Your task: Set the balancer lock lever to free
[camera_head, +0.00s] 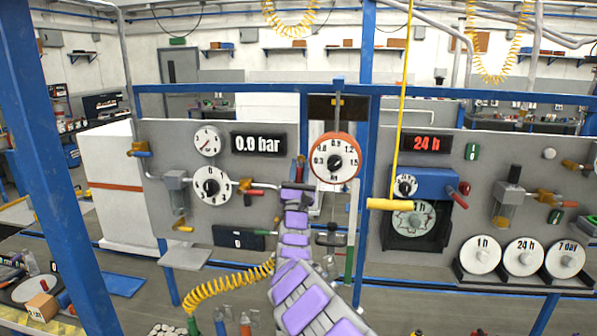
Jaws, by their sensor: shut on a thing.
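The balancer (335,157) is a round orange-rimmed unit with a white dial, hanging from the blue overhead beam. A small red lever (300,168) stands upright at the left edge of the balancer; it looks like the lock lever. My arm with purple pads rises from the bottom centre, and my gripper (298,185) is at its far end, just below and at the red lever. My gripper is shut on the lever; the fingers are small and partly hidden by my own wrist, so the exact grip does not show.
A grey panel (160,215) with gauges and a 0.0 bar display (258,144) is on the left. Another panel (470,215) with a 24 h display (426,144) is on the right. A yellow handle (388,204) hangs on a yellow cord. A yellow coiled hose (225,282) lies left of my arm.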

